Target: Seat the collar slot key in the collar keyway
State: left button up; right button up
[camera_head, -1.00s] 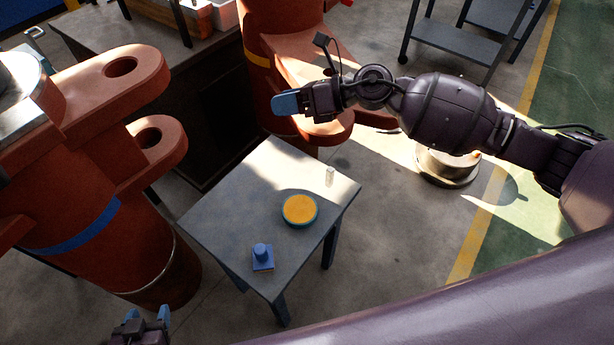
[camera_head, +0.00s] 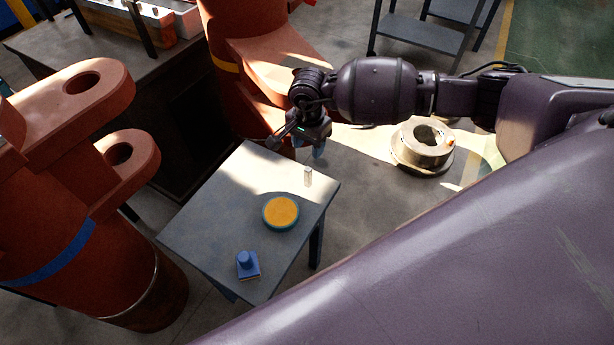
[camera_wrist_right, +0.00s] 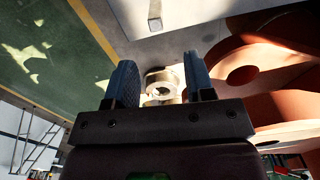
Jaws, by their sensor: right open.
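A small pale metal block, which looks like the slot key (camera_head: 308,177), stands on the grey table (camera_head: 205,205) near its right edge. It also shows small at the top of the right wrist view (camera_wrist_right: 155,24). The thick metal ring that looks like the collar (camera_head: 424,147) rests on the floor right of the table; it appears beyond the fingers in the right wrist view (camera_wrist_right: 161,84). I cannot make out its keyway clearly. My right gripper (camera_head: 319,149) points down behind the key, higher up and apart from it. It is open and empty. My left gripper is out of view.
A round orange-topped tin (camera_head: 281,212) and a blue stamp-like item (camera_head: 247,265) share the table. Large orange lugged bodies stand at the left (camera_head: 75,160) and back (camera_head: 240,60). A dark workbench (camera_head: 110,90) and a cart (camera_head: 430,40) are behind.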

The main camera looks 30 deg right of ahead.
aim_at(308, 169)
notch_tip(308, 169, down, 4)
jog(key=shift+f, duration=0.1)
jog(key=f, duration=0.4)
jog(key=shift+s+a+f+b, duration=0.25)
jog(key=shift+s+b, duration=0.1)
jog(key=shift+s, duration=0.05)
jog(key=shift+f, duration=0.3)
jog(key=shift+c, duration=0.5)
jog(key=shift+r, duration=0.1)
grip_shut()
